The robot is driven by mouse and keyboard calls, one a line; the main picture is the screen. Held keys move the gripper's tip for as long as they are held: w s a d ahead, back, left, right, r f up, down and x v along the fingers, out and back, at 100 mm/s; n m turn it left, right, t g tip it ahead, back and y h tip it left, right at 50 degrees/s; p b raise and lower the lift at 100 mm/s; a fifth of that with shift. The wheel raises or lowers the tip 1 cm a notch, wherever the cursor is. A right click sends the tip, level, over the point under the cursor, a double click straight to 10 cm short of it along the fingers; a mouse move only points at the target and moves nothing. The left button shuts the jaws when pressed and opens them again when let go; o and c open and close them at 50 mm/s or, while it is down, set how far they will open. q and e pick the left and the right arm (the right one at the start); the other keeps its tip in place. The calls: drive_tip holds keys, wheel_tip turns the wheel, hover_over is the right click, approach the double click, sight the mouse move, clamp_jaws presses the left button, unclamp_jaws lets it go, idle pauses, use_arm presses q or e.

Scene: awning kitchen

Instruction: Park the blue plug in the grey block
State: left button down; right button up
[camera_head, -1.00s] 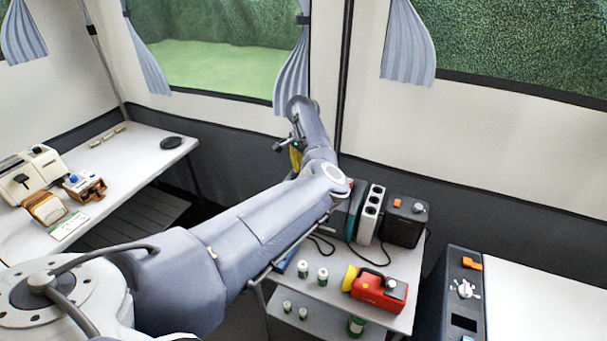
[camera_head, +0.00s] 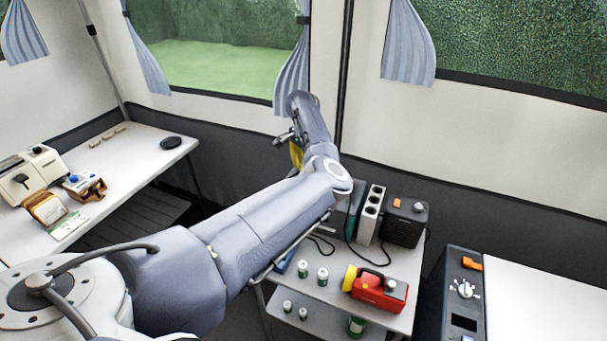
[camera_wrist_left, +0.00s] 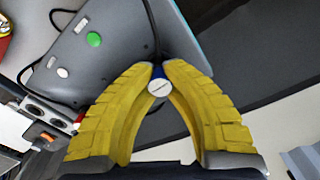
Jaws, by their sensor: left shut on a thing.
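My left gripper (camera_head: 294,148) is up near the tent wall in the head view, its yellow fingers partly hidden by my arm. In the left wrist view my left gripper (camera_wrist_left: 162,70) has its fingertips closed on the blue plug (camera_wrist_left: 159,87), which shows a pale round face and a little blue. The plug is hidden in the head view. A light grey block (camera_head: 370,213) with several dark round sockets stands on the small table. It also shows at the left of the left wrist view (camera_wrist_left: 48,112), apart from the plug. My right gripper is not in view.
A grey device with a green button (camera_wrist_left: 94,40) lies beyond my fingers. Beside the block stand a dark box (camera_head: 405,222) and cables. A red and yellow torch (camera_head: 375,288) and several small jars (camera_head: 322,274) stand at the front of the table.

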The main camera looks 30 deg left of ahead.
use_arm(q)
drive_tip(key=shift+r, duration=1)
drive_tip(key=shift+r, duration=0.45)
wheel_tip(320, 180, up, 2)
drive_tip(key=shift+w+d+r, duration=0.1)
drive_tip(key=shift+w+d+f, duration=0.3)
drive_tip(key=shift+d+f, duration=0.3)
drive_tip(key=shift+d, duration=3.8)
drive_tip(key=shift+w+d+f, duration=0.35)
drive_tip(key=shift+d+f, duration=0.2)
drive_tip(key=shift+d, duration=3.8)
drive_tip(key=shift+w+d+f, duration=0.3)
drive_tip(key=shift+d+f, duration=0.3)
drive_tip(key=shift+d, duration=3.8)
drive_tip(key=shift+f, duration=1.7)
drive_tip(key=c, duration=1.4)
unclamp_jaws()
drive_tip(key=shift+c, duration=0.2)
